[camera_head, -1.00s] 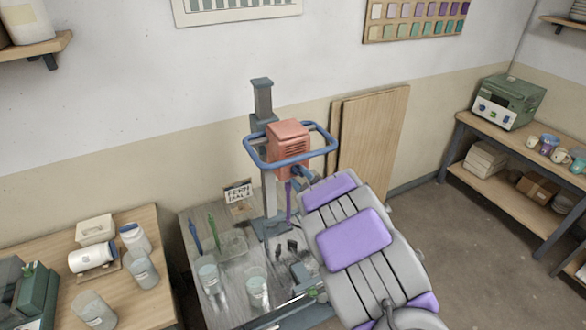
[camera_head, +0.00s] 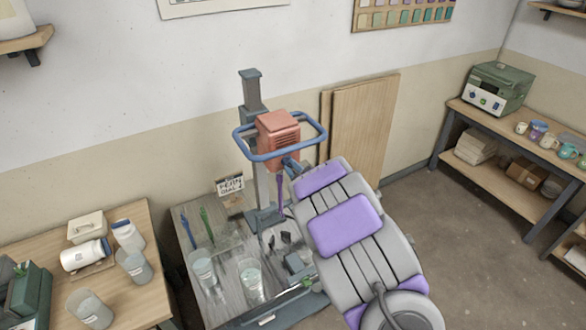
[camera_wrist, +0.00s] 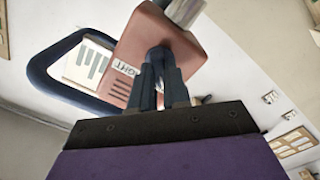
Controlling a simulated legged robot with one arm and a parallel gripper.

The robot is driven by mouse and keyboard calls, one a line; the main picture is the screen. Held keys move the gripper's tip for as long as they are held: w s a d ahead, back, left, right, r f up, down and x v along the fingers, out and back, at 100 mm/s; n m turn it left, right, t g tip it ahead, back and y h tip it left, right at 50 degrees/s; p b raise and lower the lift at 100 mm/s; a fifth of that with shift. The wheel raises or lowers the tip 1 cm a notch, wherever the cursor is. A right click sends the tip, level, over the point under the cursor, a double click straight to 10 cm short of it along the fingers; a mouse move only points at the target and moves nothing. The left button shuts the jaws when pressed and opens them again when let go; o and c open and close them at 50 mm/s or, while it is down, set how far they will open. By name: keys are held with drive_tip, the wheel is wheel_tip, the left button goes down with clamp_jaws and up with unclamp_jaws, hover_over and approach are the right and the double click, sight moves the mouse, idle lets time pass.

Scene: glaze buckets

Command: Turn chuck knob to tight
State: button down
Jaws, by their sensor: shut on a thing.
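The mixer head (camera_head: 278,130) is a salmon-red box on a grey stand, ringed by a blue tube frame. In the wrist view the mixer head (camera_wrist: 186,47) fills the upper middle, with a white label (camera_wrist: 126,68) partly readable as "IGHT". My gripper (camera_head: 290,165) reaches the lower side of the head, at its right. In the wrist view the dark blue fingers of my gripper (camera_wrist: 163,62) are close together against the red housing, shut on the chuck knob.
A purple mixing shaft (camera_head: 281,195) hangs below the head. Clear buckets (camera_head: 203,272) and brushes stand on the grey table (camera_head: 232,290) beneath. A side table (camera_head: 145,285) with jars is at left. Wooden boards (camera_head: 360,130) lean on the wall behind my arm.

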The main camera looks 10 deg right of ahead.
drive_tip(key=shift+r, duration=0.15)
drive_tip(key=shift+w+d+r+m+p, duration=0.15)
drive_tip(key=shift+m+p, duration=1.3)
drive_tip(key=shift+m, duration=3)
drive_tip(key=shift+d+r+m+p, duration=0.1)
drive_tip(key=shift+m+p, duration=1.3)
drive_tip(key=shift+m, duration=3.05)
drive_tip(key=shift+f, duration=0.1)
drive_tip(key=c, duration=1.2)
unclamp_jaws()
drive_tip(key=shift+f, duration=0.2)
drive_tip(key=shift+o, duration=0.4)
drive_tip(key=shift+d, duration=0.1)
